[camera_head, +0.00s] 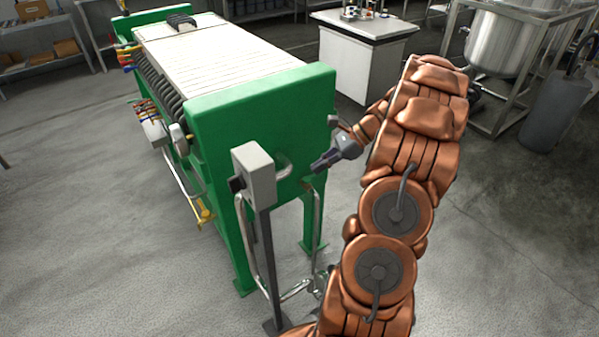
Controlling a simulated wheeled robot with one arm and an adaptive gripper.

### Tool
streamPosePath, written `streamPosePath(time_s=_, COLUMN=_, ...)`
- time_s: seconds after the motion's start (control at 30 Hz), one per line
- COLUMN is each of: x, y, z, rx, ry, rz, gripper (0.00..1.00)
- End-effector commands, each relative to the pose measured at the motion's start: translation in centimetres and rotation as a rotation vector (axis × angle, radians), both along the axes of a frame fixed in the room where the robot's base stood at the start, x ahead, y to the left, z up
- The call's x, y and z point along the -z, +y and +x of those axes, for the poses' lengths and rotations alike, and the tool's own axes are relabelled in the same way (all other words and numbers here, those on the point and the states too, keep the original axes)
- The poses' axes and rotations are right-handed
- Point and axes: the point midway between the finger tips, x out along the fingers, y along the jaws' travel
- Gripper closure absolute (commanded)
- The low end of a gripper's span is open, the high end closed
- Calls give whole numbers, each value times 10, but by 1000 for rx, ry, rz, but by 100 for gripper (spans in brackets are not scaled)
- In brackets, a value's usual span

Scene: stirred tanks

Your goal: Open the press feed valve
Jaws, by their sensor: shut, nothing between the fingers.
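A green filter press (260,100) with a stack of pale plates stands left of centre. A metal pipe stub (284,166) comes out of its near green end plate, partly behind a grey box (254,174) on a post. More pipes run down to a small metal fitting (320,280) near the floor, partly hidden by my arm. I cannot tell which part is the press feed valve. My gripper (317,167) is shut and empty, pointing left in front of the end plate, just right of the pipe stub. Contact cannot be told.
A yellow fitting (205,214) hangs on the pipe at the press's left side. A white cabinet (358,66) stands behind. A steel tank (500,42) in a frame and a grey cylinder (556,108) stand at right. The grey floor is clear at left and lower right.

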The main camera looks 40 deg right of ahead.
Motion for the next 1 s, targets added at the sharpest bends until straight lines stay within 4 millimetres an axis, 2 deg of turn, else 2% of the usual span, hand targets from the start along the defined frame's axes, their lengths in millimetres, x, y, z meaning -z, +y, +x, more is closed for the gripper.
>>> streamPosePath(time_s=0.57, x=59, y=67, z=35, rx=-7, ry=3, rz=-1, gripper=100)
streamPosePath(time_s=0.8, x=50, y=91, z=49, rx=-6, ry=-1, rz=-4, gripper=100)
streamPosePath(time_s=1.0, x=51, y=99, z=53, rx=-5, ry=0, rz=-4, gripper=100)
